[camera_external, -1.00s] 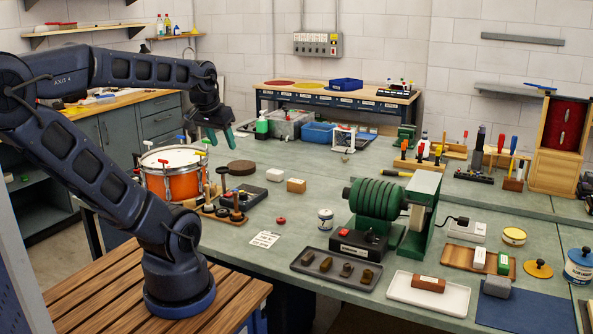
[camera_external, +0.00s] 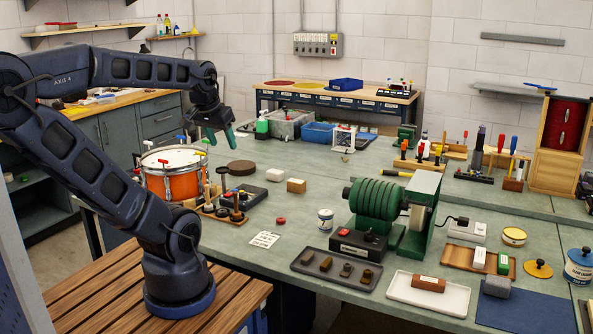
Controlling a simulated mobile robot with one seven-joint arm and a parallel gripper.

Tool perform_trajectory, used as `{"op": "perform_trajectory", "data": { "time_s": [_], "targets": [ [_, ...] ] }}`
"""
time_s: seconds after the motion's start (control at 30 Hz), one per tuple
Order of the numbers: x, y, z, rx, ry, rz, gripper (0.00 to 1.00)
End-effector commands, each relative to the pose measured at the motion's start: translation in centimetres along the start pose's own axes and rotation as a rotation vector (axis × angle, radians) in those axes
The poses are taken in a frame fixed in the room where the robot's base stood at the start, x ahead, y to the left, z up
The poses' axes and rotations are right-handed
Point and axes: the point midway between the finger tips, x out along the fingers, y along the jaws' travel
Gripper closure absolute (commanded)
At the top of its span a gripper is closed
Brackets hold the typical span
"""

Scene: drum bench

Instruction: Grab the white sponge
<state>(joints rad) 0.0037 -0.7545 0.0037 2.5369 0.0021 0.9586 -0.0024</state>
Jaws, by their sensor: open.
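A small white block (camera_external: 275,175), which looks like the white sponge, lies flat on the green bench top (camera_external: 330,195). It sits just left of a small tan block (camera_external: 296,186) and apart from it. My gripper (camera_external: 222,139), with teal fingers, hangs in the air above the back left of the bench, up and left of the white block. It is open, and nothing shows between its fingers.
An orange drum (camera_external: 171,182) stands at the bench's left. The bench behind the block is mostly clear.

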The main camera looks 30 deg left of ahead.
Motion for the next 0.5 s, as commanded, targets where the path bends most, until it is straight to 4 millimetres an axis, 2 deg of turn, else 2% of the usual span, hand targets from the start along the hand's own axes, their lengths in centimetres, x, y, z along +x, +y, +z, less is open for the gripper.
{"op": "perform_trajectory", "data": {
  "time_s": [0.03,0.07,0.37,0.5],
  "targets": [
    [0.0,0.0,0.0,0.0,0.0,0.0,0.35],
    [0.0,0.0,0.0,0.0,0.0,0.0,0.31],
    [0.0,0.0,-0.2,0.004,-0.001,0.0,0.31],
    [-0.1,-0.1,-1.8,0.042,-0.013,-0.002,0.31]
  ]
}}
